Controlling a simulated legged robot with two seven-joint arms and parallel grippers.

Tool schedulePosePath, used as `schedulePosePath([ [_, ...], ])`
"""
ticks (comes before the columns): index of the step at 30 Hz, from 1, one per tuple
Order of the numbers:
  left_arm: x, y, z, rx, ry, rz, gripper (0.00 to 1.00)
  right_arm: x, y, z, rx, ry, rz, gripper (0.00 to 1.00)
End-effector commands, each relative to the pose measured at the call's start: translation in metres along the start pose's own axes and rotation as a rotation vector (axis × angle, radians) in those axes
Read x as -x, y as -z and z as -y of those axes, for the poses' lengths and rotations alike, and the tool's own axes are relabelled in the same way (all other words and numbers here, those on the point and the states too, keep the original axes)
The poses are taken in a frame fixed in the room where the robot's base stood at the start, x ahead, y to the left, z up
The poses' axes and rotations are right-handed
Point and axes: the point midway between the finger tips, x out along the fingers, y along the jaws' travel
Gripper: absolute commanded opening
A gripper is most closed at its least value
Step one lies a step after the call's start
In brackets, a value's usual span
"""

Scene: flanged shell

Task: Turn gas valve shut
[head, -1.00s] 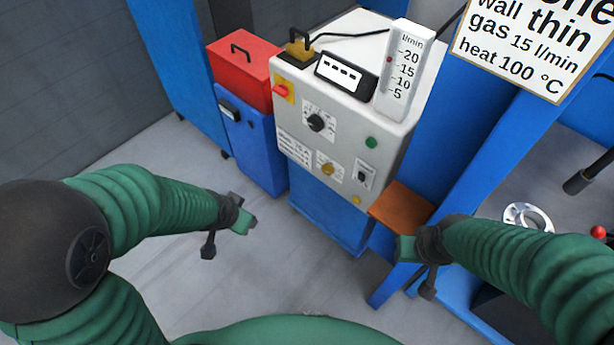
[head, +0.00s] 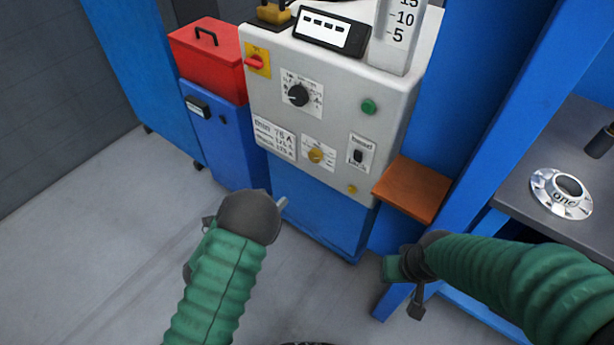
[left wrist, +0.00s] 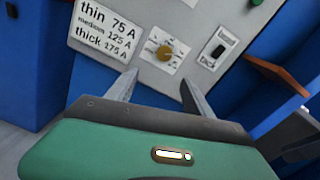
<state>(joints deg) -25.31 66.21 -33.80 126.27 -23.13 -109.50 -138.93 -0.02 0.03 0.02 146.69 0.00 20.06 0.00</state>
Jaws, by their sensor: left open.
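A yellow knob (head: 316,155) sits on a white dial plate low on the front of the grey machine (head: 265,105). I cannot read its markings, so I cannot tell if it is the gas valve. In the left wrist view the knob (left wrist: 164,52) shows ahead, between and beyond the two fingers. My left gripper (head: 283,203) is below and left of the knob, apart from it; its fingers (left wrist: 158,80) are open and empty. The flow tube (head: 402,35) on top is cut off. My right gripper (head: 391,268) hangs below the brown shelf, its jaw gap unclear.
A black rotary knob (head: 298,96), a green button (head: 369,106) and a black switch (head: 359,156) are on the same panel. The brown shelf (head: 412,188) juts out at right. A flanged shell (head: 562,193) lies on the grey table. Floor at left is clear.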

Motion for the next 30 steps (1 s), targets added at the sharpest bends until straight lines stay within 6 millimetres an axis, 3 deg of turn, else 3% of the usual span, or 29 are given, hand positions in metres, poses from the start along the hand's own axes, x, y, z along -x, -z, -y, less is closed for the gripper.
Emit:
schedulePosePath([
  [5,-0.015,-0.001,0.004,-0.031,0.024,0.012,0.6,-0.003,0.0,0.0,-0.001,0.0,-0.001,0.36],
  [21,-0.146,-0.001,0.005,-0.026,0.019,0.011,0.6,-0.029,-0.007,0.0,0.0,0.0,-0.001,0.36],
  [25,-0.163,-0.002,0.005,-0.026,0.018,0.01,0.6,-0.032,-0.007,0.0,-0.001,0.0,-0.001,0.36],
  [30,-0.168,-0.003,0.006,-0.025,0.017,0.009,0.6,-0.032,-0.007,0.0,-0.001,0.0,-0.001,0.36],
])
